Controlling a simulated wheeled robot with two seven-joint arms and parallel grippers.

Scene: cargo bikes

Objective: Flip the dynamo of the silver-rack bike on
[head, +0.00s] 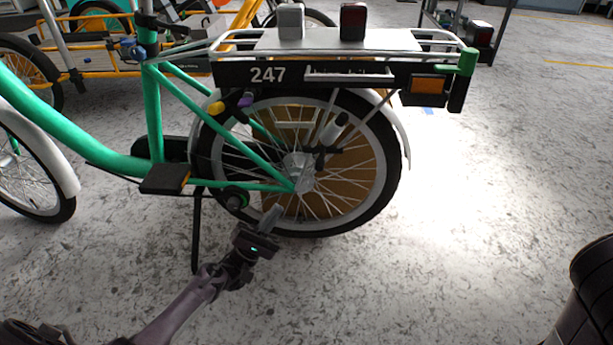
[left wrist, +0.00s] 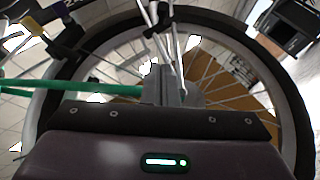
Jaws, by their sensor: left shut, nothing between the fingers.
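The green bike with the silver rack (head: 430,42) stands side-on in the head view, marked 247. My left gripper (head: 272,215) is shut and empty, low in front of the wheel, below the hub and well below the dynamo. In the left wrist view its closed fingers (left wrist: 172,88) point at the spokes, with the tire (left wrist: 285,90) arching around. My right gripper is not in view.
A yellow knob (head: 215,108) and a purple one (head: 246,99) sit near the frame left of the wheel top. A pedal (head: 164,179) and kickstand (head: 196,235) are left of my gripper. An orange-framed cargo bike (head: 100,72) stands behind.

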